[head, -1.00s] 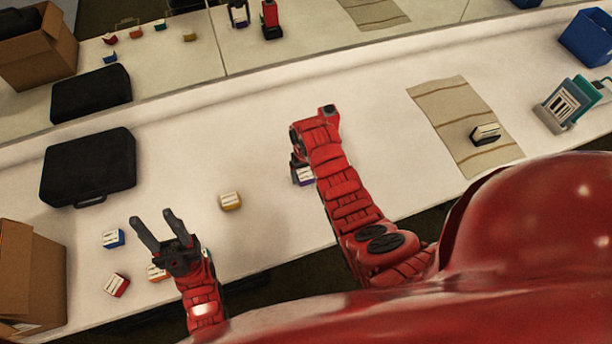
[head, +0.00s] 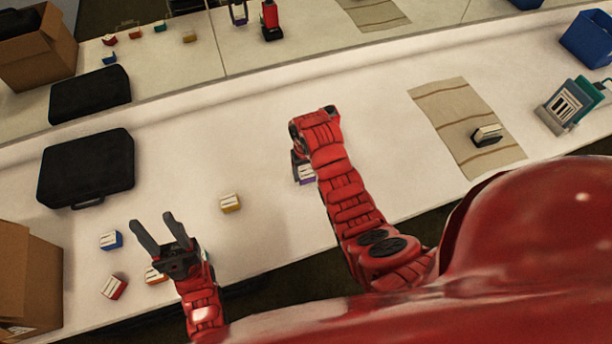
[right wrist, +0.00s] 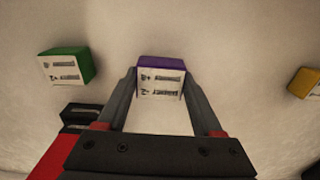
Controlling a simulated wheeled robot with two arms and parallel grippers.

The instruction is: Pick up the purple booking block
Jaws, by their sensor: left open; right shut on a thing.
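The purple booking block (head: 307,174), with a white printed label, shows beside my right forearm in the head view, partly covered by the gripper. In the right wrist view the purple block (right wrist: 160,78) sits between both fingers. My right gripper (head: 301,168) is shut on it. I cannot tell whether the block touches the table or is slightly above it. My left gripper (head: 154,218) is open and empty, near the table's front edge at the left.
A yellow block (head: 230,203), blue block (head: 110,240), red block (head: 113,287) and orange block (head: 155,275) lie to the left. A green block (right wrist: 66,66) shows in the wrist view. A black case (head: 87,168) and cardboard box (head: 25,280) stand left. A mirror backs the table.

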